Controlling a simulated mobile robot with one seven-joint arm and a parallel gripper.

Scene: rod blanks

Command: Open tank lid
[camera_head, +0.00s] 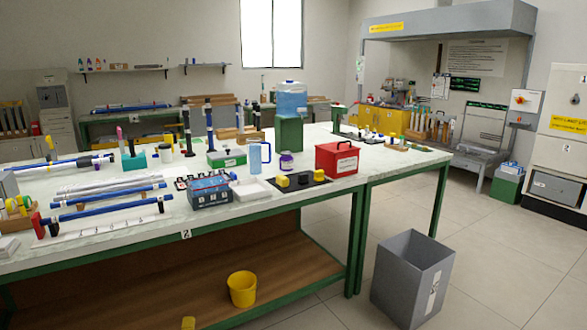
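A translucent blue tank (292,104) stands upright on a green block-shaped stand (288,135) on the long white-topped workbench. Its top (291,85) looks covered by a paler lid with a small raised part. The tank is small in the picture, so the lid's edge and any catch cannot be made out. My gripper is not in view, and nothing touches the tank.
A red box (337,159), a light blue jug (259,158) and a blue-grey crate (211,190) stand on the bench (390,160) before the tank. A grey bin (411,280) stands on the floor by the bench. The floor (500,250) at right is clear.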

